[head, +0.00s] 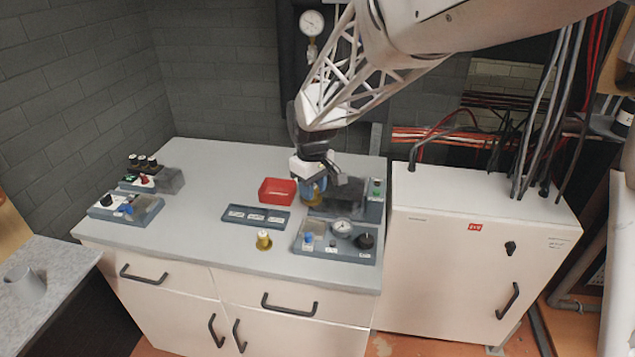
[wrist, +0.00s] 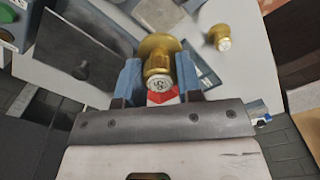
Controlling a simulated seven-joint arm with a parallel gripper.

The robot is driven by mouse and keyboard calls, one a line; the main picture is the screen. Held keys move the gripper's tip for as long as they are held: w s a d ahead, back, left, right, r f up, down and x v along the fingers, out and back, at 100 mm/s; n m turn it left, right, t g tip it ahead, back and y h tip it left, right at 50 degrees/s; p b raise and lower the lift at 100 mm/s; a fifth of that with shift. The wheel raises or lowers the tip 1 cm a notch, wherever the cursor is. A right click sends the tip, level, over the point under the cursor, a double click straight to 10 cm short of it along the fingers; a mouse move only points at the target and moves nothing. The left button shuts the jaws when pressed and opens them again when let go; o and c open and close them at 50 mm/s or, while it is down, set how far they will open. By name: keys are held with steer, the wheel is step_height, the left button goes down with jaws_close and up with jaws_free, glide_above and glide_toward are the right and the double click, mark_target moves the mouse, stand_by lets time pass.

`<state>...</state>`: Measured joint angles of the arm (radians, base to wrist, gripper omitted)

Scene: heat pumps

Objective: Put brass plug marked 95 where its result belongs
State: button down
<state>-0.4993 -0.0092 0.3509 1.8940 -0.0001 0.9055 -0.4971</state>
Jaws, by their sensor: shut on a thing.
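My gripper (head: 314,188) is shut on a brass plug and holds it near the right rear part of the bench. In the wrist view the blue fingers (wrist: 158,80) sit on both sides of the brass plug (wrist: 157,61). Its pale end cap faces the camera with a two-digit mark that looks like 95, turned and hard to read. A second brass plug (head: 264,240) with a pale cap stands on the bench front; it also shows in the wrist view (wrist: 220,38). A red tray (head: 277,185) and a dark three-plate rack (head: 256,217) lie left of the gripper.
A gauge panel (head: 335,243) with blue and black knobs is at the right front. A unit with a green button (head: 375,195) and dark plate is beside the gripper. Control panels (head: 125,209) stand at the left. A white cabinet (head: 480,250) adjoins on the right.

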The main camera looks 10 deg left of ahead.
steer(key=shift+a, duration=0.1)
stand_by(0.3)
steer(key=w+a+f, duration=0.2)
steer(key=a+f, duration=0.1)
steer(key=a, duration=0.6)
steer(key=w+a+f, duration=0.2)
steer(key=a+f, duration=0.1)
steer(key=a, duration=0.6)
steer(key=shift+f, duration=0.35)
steer(key=shift+f, duration=0.2)
steer(key=shift+d+f, duration=0.1)
steer(key=shift+f, duration=1.5)
steer(key=shift+f, duration=1.15)
steer(key=c, duration=0.7)
jaws_free()
steer(key=shift+f, duration=0.1)
steer(key=shift+r, duration=0.2)
